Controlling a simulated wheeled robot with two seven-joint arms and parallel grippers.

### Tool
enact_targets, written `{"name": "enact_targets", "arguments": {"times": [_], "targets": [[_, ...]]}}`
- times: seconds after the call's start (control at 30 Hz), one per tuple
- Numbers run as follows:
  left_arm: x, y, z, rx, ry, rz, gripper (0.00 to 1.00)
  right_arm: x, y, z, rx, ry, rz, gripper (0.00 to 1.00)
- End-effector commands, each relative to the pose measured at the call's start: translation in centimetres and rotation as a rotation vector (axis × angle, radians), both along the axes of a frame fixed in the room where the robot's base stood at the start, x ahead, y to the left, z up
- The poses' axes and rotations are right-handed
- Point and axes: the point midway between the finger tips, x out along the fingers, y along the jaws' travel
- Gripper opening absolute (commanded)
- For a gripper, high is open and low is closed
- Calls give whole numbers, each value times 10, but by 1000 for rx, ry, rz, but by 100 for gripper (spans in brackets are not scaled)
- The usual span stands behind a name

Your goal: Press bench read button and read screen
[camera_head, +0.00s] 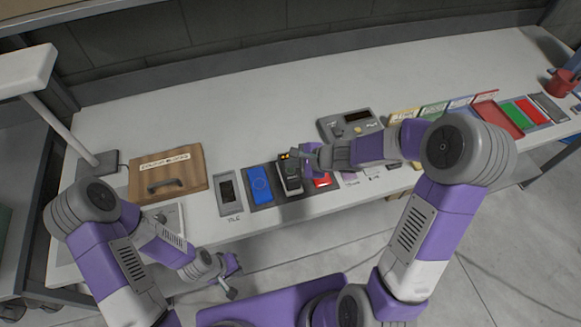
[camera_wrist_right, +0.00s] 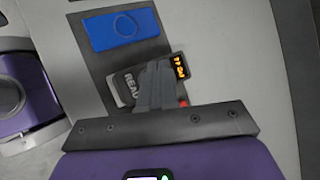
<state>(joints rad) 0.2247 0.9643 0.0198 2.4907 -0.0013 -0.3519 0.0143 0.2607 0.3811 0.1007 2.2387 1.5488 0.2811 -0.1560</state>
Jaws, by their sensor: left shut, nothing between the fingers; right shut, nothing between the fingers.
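The bench reader (camera_head: 290,178) is a dark and grey device on the bench, with a small screen (camera_head: 284,156) lit orange. In the right wrist view, the reader (camera_wrist_right: 125,88) carries the word READ. Its screen (camera_wrist_right: 179,66) shows short orange characters, tilted and too small to read surely. My right gripper (camera_head: 300,154) is shut and empty over the reader; its fingers (camera_wrist_right: 158,82) cover the middle, so the button is hidden. I cannot tell whether the fingertips touch it. My left gripper (camera_head: 233,278) is shut and empty, low in front of the bench.
A blue pad (camera_head: 260,185) lies left of the reader, a red pad (camera_head: 322,181) right of it. A grey console (camera_head: 349,125) stands behind. A wooden panel (camera_head: 168,173) with a handle lies left. Colored trays (camera_head: 527,111) line the right. The bench's back strip is clear.

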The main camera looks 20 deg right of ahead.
Motion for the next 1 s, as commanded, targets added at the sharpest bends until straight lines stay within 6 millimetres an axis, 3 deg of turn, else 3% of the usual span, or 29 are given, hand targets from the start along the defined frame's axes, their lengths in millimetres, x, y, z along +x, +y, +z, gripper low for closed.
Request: {"name": "enact_targets", "arguments": {"times": [0.27, 0.73, 1.0], "targets": [[0, 0, 4, 0, 0, 0, 0, 0, 0, 5, -1, 0, 1, 0], [0, 0, 43, 0, 0, 0, 0, 0, 0, 50, 0, -2, 1, 0], [0, 0, 43, 0, 0, 0, 0, 0, 0, 50, 0, -1, 0, 0]]}}
